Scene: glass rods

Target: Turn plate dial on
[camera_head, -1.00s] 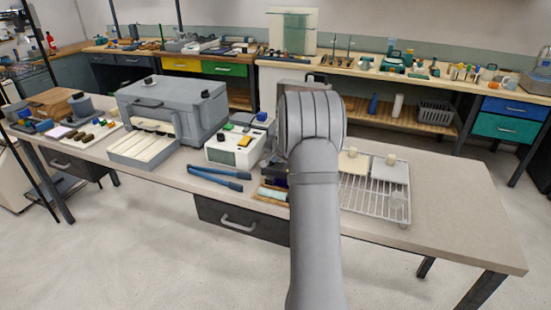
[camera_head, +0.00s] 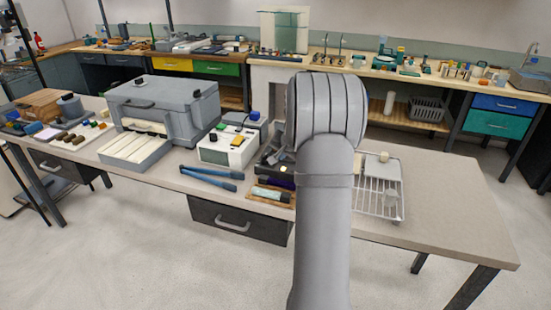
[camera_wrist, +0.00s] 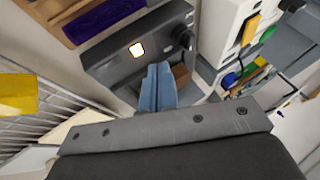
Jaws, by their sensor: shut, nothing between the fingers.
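A dark grey hot-plate-like unit (camera_wrist: 115,60) lies ahead in the wrist view. Its front has a small glowing white-orange square (camera_wrist: 136,49) and a black round dial (camera_wrist: 181,38) to the right of it. My gripper (camera_wrist: 158,68) is shut and empty, its blue-grey fingers together. The fingertips are in front of the unit's face, below and between the square and the dial; whether they touch it I cannot tell. In the head view the dark unit (camera_head: 274,163) shows partly left of my arm, which hides the gripper and dial.
A white box with coloured buttons (camera_head: 228,146) stands left of the unit. Blue-handled tongs (camera_head: 210,178) and a wooden tray (camera_head: 270,198) lie near the front edge. A wire rack (camera_head: 378,200) stands right of my arm. The table's right end is clear.

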